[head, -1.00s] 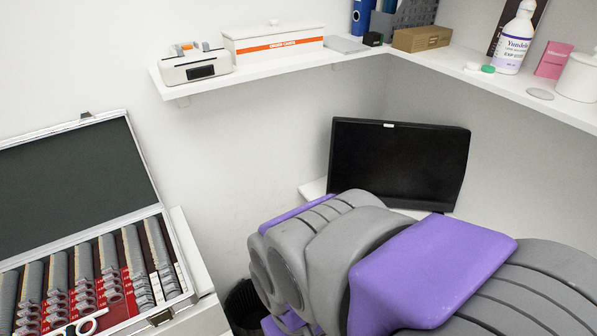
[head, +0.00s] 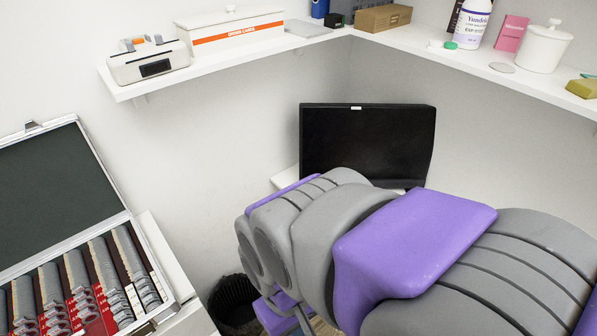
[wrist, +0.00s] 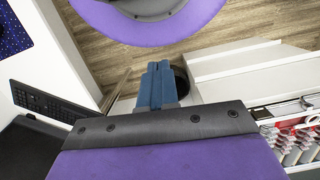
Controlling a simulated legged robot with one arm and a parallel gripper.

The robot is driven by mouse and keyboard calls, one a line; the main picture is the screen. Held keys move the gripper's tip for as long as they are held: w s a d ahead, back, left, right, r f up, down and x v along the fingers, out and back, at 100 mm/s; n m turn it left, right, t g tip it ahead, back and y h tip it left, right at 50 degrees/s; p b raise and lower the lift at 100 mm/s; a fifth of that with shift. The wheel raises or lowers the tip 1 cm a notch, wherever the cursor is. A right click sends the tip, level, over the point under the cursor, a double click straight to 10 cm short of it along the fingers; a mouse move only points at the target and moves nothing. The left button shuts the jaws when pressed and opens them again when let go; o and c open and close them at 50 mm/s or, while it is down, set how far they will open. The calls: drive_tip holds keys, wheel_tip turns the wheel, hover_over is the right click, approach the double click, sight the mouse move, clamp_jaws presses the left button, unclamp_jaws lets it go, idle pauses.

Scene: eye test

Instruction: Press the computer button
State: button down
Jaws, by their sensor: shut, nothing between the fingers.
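A black computer monitor (head: 367,145) stands on a white surface in the corner, with a small white mark at its top edge. My arm covers its lower front in the head view, and I cannot make out a computer button. My gripper (wrist: 160,68) shows in the wrist view as two blue fingers, shut together and empty, apart from anything I can see. A dark, flat panel (wrist: 50,104) lies left of the fingers in the wrist view, possibly a keyboard; I cannot tell for sure.
A white shelf (head: 122,92) runs along both walls above the monitor, bearing boxes and a bottle (head: 473,25). An open case (head: 100,237) of lens-like pieces lies at the left. A dark bin (head: 232,302) stands on the floor. Wooden floor (wrist: 245,25) shows in the wrist view.

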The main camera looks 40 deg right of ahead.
drive_tip(key=w+d+f+m+t+h+p, duration=0.1)
drive_tip(key=w+d+f+t, duration=0.15)
drive_tip(key=w+d, duration=0.7)
drive_tip(key=w+d+f+m+t+h+p, duration=0.15)
drive_tip(key=w+d+f, duration=0.35)
drive_tip(key=w, duration=0.8)
drive_tip(key=w+d+f+m+t+p, duration=0.1)
drive_tip(key=w+d+f+t+p, duration=0.15)
drive_tip(key=w+d, duration=0.75)
drive_tip(key=w+d+f+m+t+y+p, duration=0.1)
drive_tip(key=d+f+t, duration=0.3)
drive_tip(key=f, duration=0.4)
drive_tip(key=w+d+f+m+t+y+p, duration=0.1)
drive_tip(key=w+d+f+m+t+y, duration=0.1)
drive_tip(key=f, duration=0.6)
drive_tip(key=shift+w+d+f+t+p, duration=0.35)
drive_tip(key=shift+w+d+t, duration=0.55)
drive_tip(key=shift+d+t, duration=0.65)
drive_tip(key=shift+w+a, duration=0.1)
drive_tip(key=shift+a, duration=0.05)
